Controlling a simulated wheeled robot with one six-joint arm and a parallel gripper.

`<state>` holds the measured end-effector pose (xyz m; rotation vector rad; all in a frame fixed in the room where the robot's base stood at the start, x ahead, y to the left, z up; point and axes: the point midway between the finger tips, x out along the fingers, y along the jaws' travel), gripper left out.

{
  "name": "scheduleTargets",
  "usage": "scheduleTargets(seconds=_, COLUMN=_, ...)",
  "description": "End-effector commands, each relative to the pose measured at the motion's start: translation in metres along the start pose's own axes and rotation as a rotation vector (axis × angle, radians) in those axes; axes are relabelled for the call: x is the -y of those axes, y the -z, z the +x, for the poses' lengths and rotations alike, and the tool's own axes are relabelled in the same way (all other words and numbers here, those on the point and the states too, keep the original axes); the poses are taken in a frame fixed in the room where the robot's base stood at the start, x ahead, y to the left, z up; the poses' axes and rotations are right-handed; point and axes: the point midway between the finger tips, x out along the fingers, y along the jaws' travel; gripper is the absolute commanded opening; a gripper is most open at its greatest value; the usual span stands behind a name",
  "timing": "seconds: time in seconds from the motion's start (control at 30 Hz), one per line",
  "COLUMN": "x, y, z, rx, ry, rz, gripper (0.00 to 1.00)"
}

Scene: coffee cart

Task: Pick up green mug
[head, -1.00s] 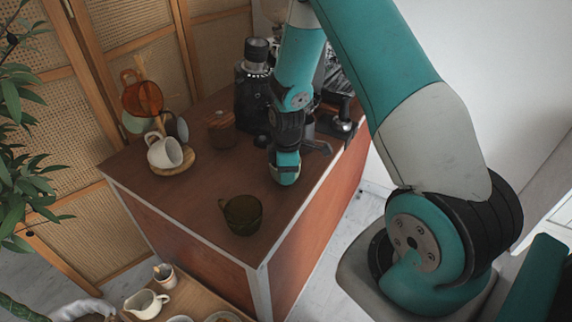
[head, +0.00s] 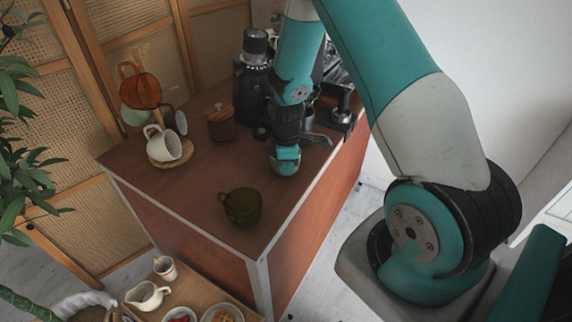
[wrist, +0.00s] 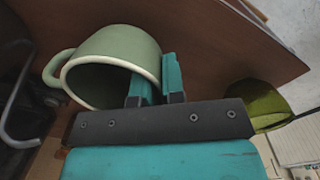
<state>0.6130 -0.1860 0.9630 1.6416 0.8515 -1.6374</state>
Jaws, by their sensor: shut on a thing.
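A pale green mug (wrist: 110,58) with a cream rim and a handle on its left shows in the wrist view. My gripper (wrist: 157,84) is shut on its wall at the right side, one finger inside the mug and one outside. The mug's opening faces the wrist camera. In the head view my gripper's teal body (head: 285,160) is low over the counter near its right edge, and hides its fingertips and the held mug. Whether the mug touches the counter cannot be told.
An olive glass mug (head: 241,207) stands near the counter's front corner, also in the wrist view (wrist: 262,105). A mug stand at left holds an orange mug (head: 140,92) and a white mug (head: 162,144). A black grinder (head: 252,90) and wooden jar (head: 221,123) stand behind.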

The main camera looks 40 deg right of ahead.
Motion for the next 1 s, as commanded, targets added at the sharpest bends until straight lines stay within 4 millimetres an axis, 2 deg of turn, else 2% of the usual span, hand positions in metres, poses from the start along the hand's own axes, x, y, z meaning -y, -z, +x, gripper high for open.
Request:
scheduleTargets(seconds=0.17, x=0.000, y=0.000, z=-0.013, rx=-0.001, ry=-0.003, rz=0.000, gripper=0.00)
scheduleTargets(seconds=0.3, x=-0.001, y=0.001, z=-0.031, rx=-0.002, ry=-0.005, rz=-0.001, gripper=0.00)
scheduleTargets(seconds=0.57, x=0.038, y=-0.053, z=-0.027, rx=0.000, ry=0.000, rz=0.005, gripper=0.00)
scheduleTargets(seconds=0.83, x=0.087, y=-0.124, z=-0.028, rx=-0.001, ry=-0.002, rz=0.009, gripper=0.00)
scheduleTargets(seconds=1.0, x=0.095, y=-0.137, z=-0.025, rx=-0.001, ry=-0.006, rz=0.002, gripper=0.00)
